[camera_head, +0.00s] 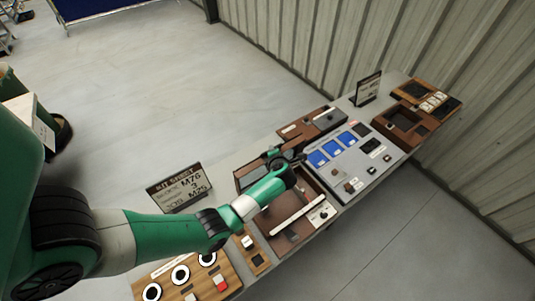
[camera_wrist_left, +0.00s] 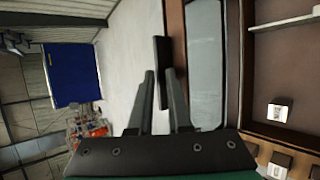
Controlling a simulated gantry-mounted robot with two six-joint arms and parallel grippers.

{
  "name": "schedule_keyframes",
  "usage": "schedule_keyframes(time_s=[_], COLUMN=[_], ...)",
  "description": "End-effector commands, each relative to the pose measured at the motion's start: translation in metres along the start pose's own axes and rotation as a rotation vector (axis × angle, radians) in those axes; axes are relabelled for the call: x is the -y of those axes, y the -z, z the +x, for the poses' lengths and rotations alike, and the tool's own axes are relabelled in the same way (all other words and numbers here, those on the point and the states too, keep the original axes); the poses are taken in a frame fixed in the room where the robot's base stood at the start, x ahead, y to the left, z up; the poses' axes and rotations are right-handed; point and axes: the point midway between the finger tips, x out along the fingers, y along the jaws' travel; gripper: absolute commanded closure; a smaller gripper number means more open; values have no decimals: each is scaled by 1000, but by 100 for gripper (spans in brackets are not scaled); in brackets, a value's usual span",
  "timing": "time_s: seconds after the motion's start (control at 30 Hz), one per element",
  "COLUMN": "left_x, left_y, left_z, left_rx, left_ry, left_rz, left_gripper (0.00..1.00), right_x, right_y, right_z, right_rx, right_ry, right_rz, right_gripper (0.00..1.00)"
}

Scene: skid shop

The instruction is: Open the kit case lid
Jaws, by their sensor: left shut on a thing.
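The brown kit case (camera_head: 284,236) sits on the bench in the head view, its tray open to view, with a light bar across it and small parts at its right end. Its lid (camera_head: 247,179) is raised along the far side, partly hidden by my arm; its exact angle is unclear. In the left wrist view the lid shows a grey panel (camera_wrist_left: 205,65) in a brown frame. My left gripper (camera_head: 278,158) is at the lid; in the wrist view its fingers (camera_wrist_left: 163,78) are shut on the dark lid handle (camera_wrist_left: 162,60). My right gripper is out of view.
A grey panel (camera_head: 375,178) with blue squares lies right of the case. Brown trays (camera_head: 404,122) stand at the far right end. A wooden board with white rings (camera_head: 232,283) is at the near left. A kit sheet sign (camera_head: 180,187) stands behind. Open floor lies beyond.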

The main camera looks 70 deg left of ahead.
Motion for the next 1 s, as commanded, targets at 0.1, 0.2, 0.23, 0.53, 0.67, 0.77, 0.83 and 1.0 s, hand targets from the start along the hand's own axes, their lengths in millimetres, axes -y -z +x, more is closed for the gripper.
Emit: schedule_keyframes(time_s=[0.1,0.2,0.23,0.53,0.67,0.77,0.83,1.0], left_x=[-12,-6,-6,-6,-6,-7,-8,-7], left_y=[-2,-1,-1,0,-1,-2,-2,-2], left_z=[8,10,10,9,7,-4,-18,-59], left_rx=[6,8,8,8,8,9,11,13], left_ry=[3,4,4,4,4,4,4,5], left_rz=[6,6,6,5,5,7,6,6], left_gripper=[100,84,79,60,60,60,60,60], right_x=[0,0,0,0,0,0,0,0], right_y=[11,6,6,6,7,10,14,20], right_z=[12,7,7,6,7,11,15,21], right_rx=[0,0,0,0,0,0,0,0], right_ry=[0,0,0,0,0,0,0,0], right_rz=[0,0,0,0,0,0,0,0], right_gripper=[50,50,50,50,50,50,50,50])
